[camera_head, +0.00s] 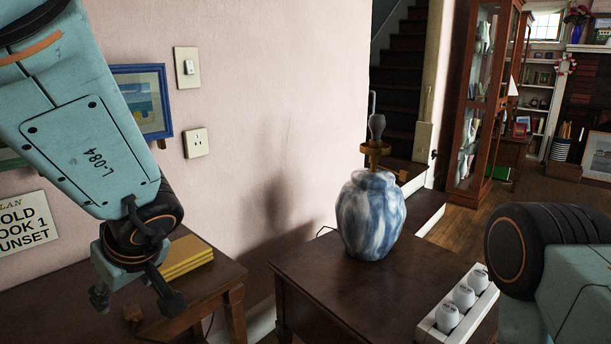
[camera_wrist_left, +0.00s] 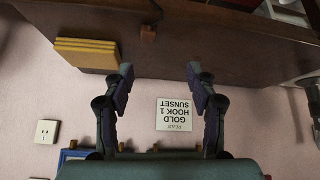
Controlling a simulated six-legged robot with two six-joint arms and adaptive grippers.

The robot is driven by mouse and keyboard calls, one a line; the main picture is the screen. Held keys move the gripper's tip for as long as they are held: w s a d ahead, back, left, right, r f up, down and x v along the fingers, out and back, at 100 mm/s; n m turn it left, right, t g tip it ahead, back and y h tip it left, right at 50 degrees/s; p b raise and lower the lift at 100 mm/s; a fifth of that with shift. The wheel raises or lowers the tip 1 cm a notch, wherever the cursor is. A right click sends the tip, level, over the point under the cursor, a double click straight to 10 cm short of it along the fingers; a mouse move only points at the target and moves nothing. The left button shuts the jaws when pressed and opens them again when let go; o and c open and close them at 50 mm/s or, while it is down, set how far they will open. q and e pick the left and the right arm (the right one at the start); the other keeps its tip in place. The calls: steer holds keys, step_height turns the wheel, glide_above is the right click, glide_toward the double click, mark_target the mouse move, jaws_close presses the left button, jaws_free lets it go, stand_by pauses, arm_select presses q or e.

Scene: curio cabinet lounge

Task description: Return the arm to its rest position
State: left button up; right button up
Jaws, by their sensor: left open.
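My left arm, teal with black joints, comes in from the upper left in the head view. Its gripper (camera_head: 136,300) hangs in front of the left wooden table and points downward. In the left wrist view the two dark fingers (camera_wrist_left: 159,75) stand well apart with nothing between them. Part of my right arm (camera_head: 560,260) shows at the right edge, but its gripper is out of view.
A blue-white vase lamp base (camera_head: 371,215) stands on a dark table (camera_head: 335,290), beside a white tray (camera_head: 428,328) of bulbs. Yellow books (camera_head: 187,256) lie on the left table (camera_head: 215,283). A framed picture (camera_head: 143,100) and a sign (camera_head: 25,223) are on the wall.

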arm_select(q)
steer(key=a+f+m+t+y, duration=0.2)
steer(key=a+f+m+y, duration=0.1)
steer(key=a+f, duration=0.15)
steer(key=s+d+f+m+h, duration=0.2)
steer(key=f+m, duration=0.1)
steer(key=f, duration=0.4)
steer(key=s+d+f+m+h, duration=0.2)
steer(key=f+m+h, duration=0.1)
steer(key=f, duration=0.4)
steer(key=s+d+f+g+h, duration=0.1)
steer(key=s+f+g, duration=0.1)
steer(key=s+f, duration=0.2)
steer(key=s+d+f+m+g+h+p, duration=0.1)
steer(key=s+f, duration=0.4)
steer(key=s, duration=0.6)
steer(key=s+d+f+m+g+h, duration=0.1)
steer(key=s+d+f+g, duration=0.2)
steer(key=s+f, duration=0.2)
steer(key=s, duration=0.3)
steer(key=shift+s+d+h, duration=0.2)
steer(key=shift+s+h, duration=0.05)
steer(key=shift+h, duration=0.15)
